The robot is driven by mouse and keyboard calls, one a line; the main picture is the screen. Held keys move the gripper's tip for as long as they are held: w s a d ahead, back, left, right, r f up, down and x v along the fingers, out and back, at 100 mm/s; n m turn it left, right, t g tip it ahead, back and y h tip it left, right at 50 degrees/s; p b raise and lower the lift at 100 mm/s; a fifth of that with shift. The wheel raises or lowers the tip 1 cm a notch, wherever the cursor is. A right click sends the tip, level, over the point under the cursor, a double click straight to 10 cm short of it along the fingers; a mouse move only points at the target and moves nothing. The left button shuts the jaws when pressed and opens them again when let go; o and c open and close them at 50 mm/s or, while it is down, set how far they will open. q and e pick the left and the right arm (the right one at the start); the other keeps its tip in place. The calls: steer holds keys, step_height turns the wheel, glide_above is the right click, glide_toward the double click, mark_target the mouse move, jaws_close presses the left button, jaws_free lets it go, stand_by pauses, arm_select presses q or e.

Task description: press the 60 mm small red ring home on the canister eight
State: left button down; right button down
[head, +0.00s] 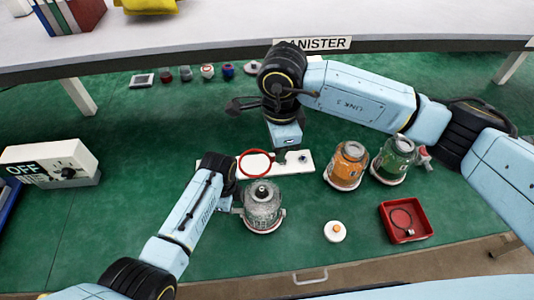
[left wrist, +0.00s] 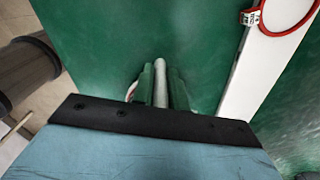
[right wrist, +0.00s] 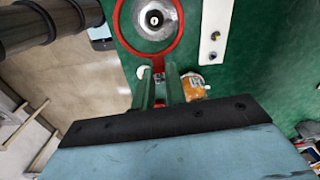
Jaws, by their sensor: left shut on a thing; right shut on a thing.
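The red ring (head: 255,164) is held level by my right gripper (head: 288,157), which is shut on its edge. In the right wrist view the ring (right wrist: 178,40) frames the top of the grey canister (right wrist: 152,20), seen from above. In the head view the ring appears above and behind the grey canister (head: 262,207), apart from its top. My left gripper (head: 238,210) is low at the canister's left side, shut on a pale rod-like part (left wrist: 160,82), seemingly its handle. No number is readable on the canister.
A white strip (head: 300,161) lies behind the canister. Orange (head: 346,165) and green (head: 392,160) canisters stand to the right. A white round piece with an orange knob (head: 335,231) and a red tray (head: 424,229) are in front. A switch box (head: 50,163) is far left.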

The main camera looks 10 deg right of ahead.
steer(key=s+a+f+m, duration=0.1)
steer(key=s+f+m, duration=0.3)
steer(key=m, duration=1)
steer(key=shift+s+a+f+m, duration=0.3)
steer(key=shift+s+a+f, duration=0.05)
steer(key=shift+s, duration=0.3)
glide_above(272, 211)
steer(key=shift+f, duration=4)
steer(key=shift+f, duration=1.6)
steer(key=c, duration=0.8)
jaws_free()
steer(key=shift+s+d, duration=0.1)
steer(key=shift+s, duration=0.2)
